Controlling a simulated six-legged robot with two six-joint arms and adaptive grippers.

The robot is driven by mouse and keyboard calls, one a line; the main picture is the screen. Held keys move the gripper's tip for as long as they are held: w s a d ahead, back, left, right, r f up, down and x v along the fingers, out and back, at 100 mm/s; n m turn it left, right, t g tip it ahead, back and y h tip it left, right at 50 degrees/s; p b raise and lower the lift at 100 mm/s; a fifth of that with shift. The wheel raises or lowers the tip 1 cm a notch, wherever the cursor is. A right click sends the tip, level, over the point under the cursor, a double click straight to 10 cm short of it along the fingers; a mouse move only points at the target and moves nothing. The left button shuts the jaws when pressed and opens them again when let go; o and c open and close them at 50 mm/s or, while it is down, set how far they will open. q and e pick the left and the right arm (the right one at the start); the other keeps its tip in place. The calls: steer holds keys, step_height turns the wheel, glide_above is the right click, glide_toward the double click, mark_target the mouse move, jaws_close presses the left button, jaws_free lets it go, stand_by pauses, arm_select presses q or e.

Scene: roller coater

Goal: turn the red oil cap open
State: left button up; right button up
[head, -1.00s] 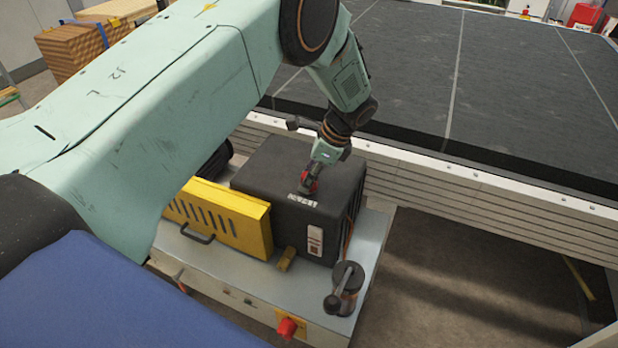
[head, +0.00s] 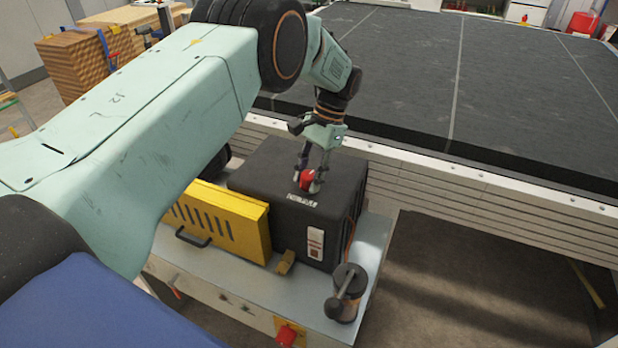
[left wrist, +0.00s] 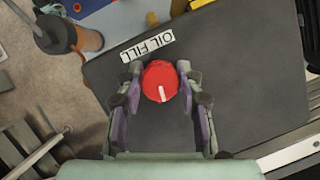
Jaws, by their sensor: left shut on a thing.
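The red oil cap (head: 307,180) sits on top of the black box (head: 262,165), beside a white label. In the left wrist view the cap (left wrist: 160,82) is round with a pale line across part of its face, and the label reads "OIL FILL" (left wrist: 147,46). My left gripper (head: 308,184) comes down from above with a finger on each side of the cap. In the left wrist view the left gripper's fingers (left wrist: 159,85) stand left and right of the cap, shut on it. My right gripper is not in view.
A yellow slotted panel (head: 222,222) stands left of the black box on a grey cart top (head: 235,280). A dark crank-like fitting (head: 346,291) stands at the cart's front right. A large dark flat bed (head: 450,85) with a white rail lies behind.

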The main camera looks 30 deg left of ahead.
arm_select(q)
steer(key=shift+w+r+n+h, duration=0.1)
steer(key=shift+n+h, duration=0.8)
steer(key=shift+n, duration=1.3)
steer(key=o, duration=1.2)
steer(key=shift+c, duration=0.2)
steer(key=v, duration=0.7)
steer(key=shift+r, duration=0.15)
